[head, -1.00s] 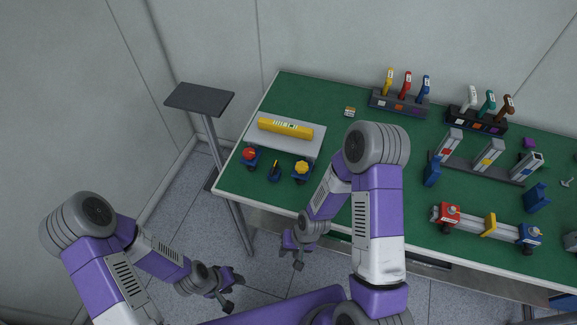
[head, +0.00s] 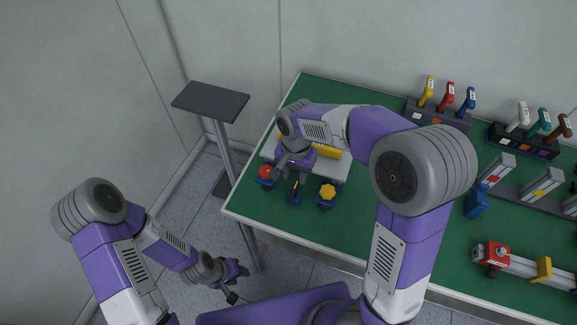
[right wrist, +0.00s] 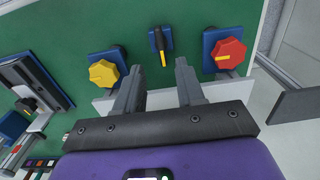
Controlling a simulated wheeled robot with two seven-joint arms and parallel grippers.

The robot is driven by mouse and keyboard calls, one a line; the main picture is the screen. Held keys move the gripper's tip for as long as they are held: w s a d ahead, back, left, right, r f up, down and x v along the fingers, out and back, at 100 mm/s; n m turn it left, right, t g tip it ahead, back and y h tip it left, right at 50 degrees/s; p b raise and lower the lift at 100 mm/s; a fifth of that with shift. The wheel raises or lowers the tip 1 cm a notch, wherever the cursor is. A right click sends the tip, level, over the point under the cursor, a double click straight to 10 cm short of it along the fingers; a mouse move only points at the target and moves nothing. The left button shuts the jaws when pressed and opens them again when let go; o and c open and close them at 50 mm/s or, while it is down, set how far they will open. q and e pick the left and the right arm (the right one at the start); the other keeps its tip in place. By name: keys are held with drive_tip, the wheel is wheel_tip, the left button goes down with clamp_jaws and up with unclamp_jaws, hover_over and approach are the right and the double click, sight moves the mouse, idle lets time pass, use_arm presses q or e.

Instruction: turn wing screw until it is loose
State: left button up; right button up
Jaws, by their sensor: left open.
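No part is plainly recognisable as the wing screw. A black handle with a yellow stripe (head: 294,189) stands on a blue plate at the table's front left; it also shows in the right wrist view (right wrist: 162,44). A red knob (head: 265,172) and a yellow knob (head: 327,193) flank it. My right gripper (head: 292,174) hangs over this row, just behind the handle. In the right wrist view its fingers (right wrist: 158,78) are apart and empty, with the handle beyond the gap, not between them. My left gripper (head: 238,284) is open and empty, low beside the table.
A profile with a red block (head: 491,256) and a yellow piece (head: 542,268) lies at the right. Racks of coloured handles (head: 442,110) stand at the back. A grey stand (head: 210,101) is left of the green table (head: 300,228), whose front middle is clear.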

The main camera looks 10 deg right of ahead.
sight(294, 189)
drive_tip(key=shift+w+f, duration=0.4)
drive_tip(key=shift+f, duration=0.35)
drive_tip(key=f, duration=0.2)
drive_tip(key=f+b, duration=0.1)
drive_tip(key=f, duration=0.1)
drive_tip(key=f+b, duration=0.1)
drive_tip(key=f, duration=0.1)
drive_tip(key=shift+s, duration=0.3)
use_arm(q)
wheel_tip(294, 189, down, 2)
drive_tip(key=shift+w+f, duration=0.1)
use_arm(e)
clamp_jaws()
